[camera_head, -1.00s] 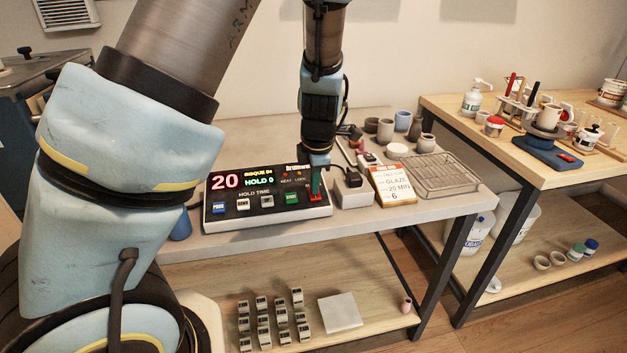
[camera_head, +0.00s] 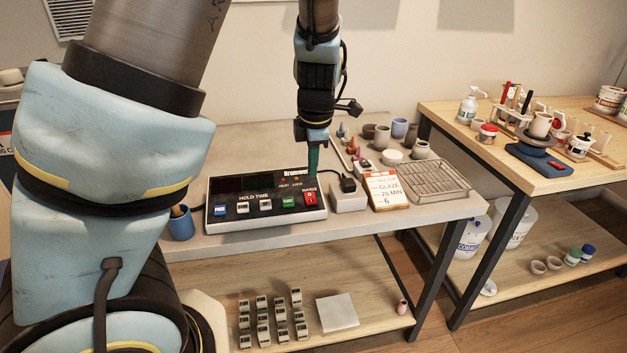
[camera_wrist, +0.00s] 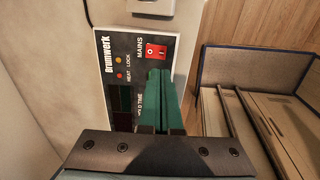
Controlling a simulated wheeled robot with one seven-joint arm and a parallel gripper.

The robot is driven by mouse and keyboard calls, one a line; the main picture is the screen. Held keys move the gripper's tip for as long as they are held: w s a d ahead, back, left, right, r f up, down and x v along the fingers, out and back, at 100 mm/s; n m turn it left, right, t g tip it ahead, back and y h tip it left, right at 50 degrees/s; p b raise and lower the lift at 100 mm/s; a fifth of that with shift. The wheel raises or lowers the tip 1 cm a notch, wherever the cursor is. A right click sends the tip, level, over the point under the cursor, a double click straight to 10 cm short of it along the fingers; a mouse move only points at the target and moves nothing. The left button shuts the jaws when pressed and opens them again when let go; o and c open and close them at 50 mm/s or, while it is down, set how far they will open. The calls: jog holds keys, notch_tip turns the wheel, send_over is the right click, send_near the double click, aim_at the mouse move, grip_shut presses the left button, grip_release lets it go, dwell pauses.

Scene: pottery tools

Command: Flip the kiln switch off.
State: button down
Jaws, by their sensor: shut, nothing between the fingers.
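The kiln controller (camera_head: 262,222) is a black-faced box with a white rim on the near edge of the grey bench. Its display (camera_head: 235,184) is dark. The red MAINS rocker switch (camera_head: 310,199) is at the panel's right end, and it also shows in the wrist view (camera_wrist: 156,51). My gripper (camera_head: 313,171) has green fingers, shut and empty, pointing down above and just behind the switch, apparently clear of it. In the wrist view the fingertips (camera_wrist: 159,75) are beside the switch. The rocker's exact tilt is too small to tell.
A black plug sits on a white socket block (camera_head: 348,198) right of the controller. A glaze card (camera_head: 384,188) and a wire rack (camera_head: 431,180) stand farther right. Small pots are behind. A blue cup (camera_head: 181,224) is at the left.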

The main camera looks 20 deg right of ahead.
jog(key=shift+v, duration=2.35)
jog(key=shift+w, duration=0.1)
jog(key=s+a+f+m, duration=0.1)
jog(key=s+a+m, duration=0.1)
jog(key=a+m, duration=0.7)
jog(key=s+a+f+m+g, duration=0.1)
jog(key=s+a+m, duration=0.2)
jog(key=a+m, duration=0.5)
jog(key=shift+s+a+m+b, duration=0.15)
jog(key=shift+a+m+b, duration=0.2)
jog(key=shift+a, duration=3.95)
